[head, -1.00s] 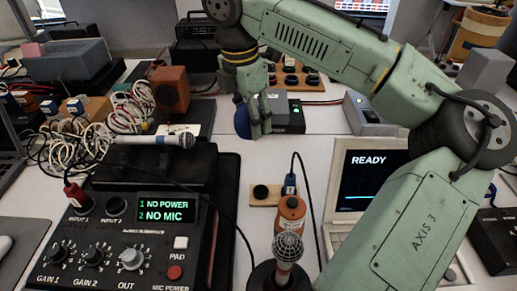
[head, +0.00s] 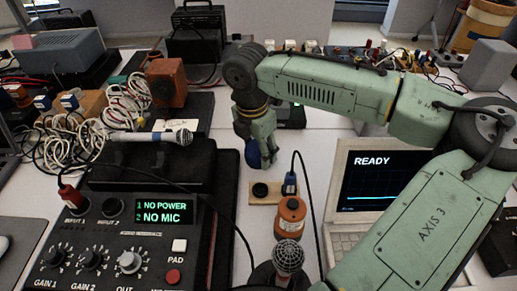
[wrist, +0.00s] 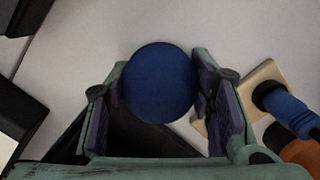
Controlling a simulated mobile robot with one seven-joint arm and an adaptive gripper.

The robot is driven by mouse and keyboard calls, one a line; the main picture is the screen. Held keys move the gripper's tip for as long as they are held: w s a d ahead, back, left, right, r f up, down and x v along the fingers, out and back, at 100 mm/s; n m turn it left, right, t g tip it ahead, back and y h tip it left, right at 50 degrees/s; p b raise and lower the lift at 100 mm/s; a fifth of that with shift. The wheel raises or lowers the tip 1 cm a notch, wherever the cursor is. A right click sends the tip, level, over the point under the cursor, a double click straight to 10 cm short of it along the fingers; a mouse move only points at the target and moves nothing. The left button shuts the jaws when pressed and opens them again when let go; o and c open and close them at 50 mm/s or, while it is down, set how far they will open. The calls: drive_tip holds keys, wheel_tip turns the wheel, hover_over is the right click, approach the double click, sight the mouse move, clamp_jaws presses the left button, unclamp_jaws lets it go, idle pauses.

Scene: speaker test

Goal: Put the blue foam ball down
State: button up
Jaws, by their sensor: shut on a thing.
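The blue foam ball (wrist: 160,82) is held between the two fingers of my gripper (wrist: 162,95) in the wrist view. The ball looks clear of the pale table (wrist: 85,45), but its exact height cannot be told. In the head view the ball (head: 252,153) shows as a small blue patch at the lower left of my gripper (head: 260,155). The gripper points down over the white table (head: 320,150), behind the wooden block with plugs and to the right of the audio interface. The fingers hide part of the ball in the head view.
A wooden block (head: 262,197) with a black socket and a blue plug (head: 290,182) stands close by; an orange cylinder (head: 290,215) and a microphone (head: 288,258) are in front. The audio interface (head: 105,238) is at left, a laptop (head: 375,180) at right.

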sight(254, 147)
drive_tip(key=o, duration=0.8)
drive_tip(key=shift+f, duration=0.1)
drive_tip(key=r, duration=0.8)
drive_tip(key=s+a+r, duration=0.1)
drive_tip(key=r, duration=0.3)
drive_tip(key=shift+r+b, duration=0.1)
drive_tip(key=shift+b, duration=0.2)
